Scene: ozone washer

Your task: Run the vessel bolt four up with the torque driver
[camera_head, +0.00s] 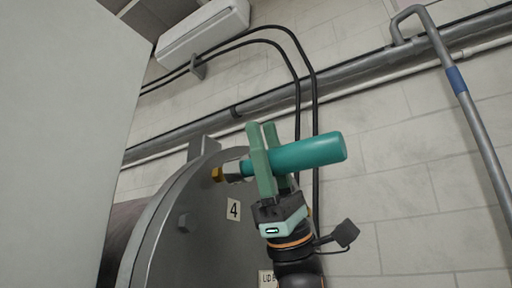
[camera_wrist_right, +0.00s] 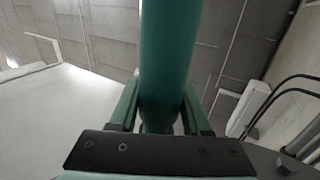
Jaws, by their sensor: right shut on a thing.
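The torque driver (camera_head: 307,153) is a teal cylinder with a grey metal nose. My right gripper (camera_head: 264,150) is shut around it; the right wrist view shows the driver (camera_wrist_right: 168,50) between the green fingers (camera_wrist_right: 160,105). The driver lies nearly level, its nose pointing left at a brass bolt head (camera_head: 217,174) near the upper rim of the grey vessel flange (camera_head: 165,240). The nose is at or very close to the bolt; I cannot tell whether it is seated. A label "4" (camera_head: 233,209) is just below the bolt. My left gripper is not in view.
A large pale panel (camera_head: 60,130) fills the left side. Grey pipes (camera_head: 340,75) and black cables (camera_head: 297,90) run along the wall behind. The space right of the driver is clear.

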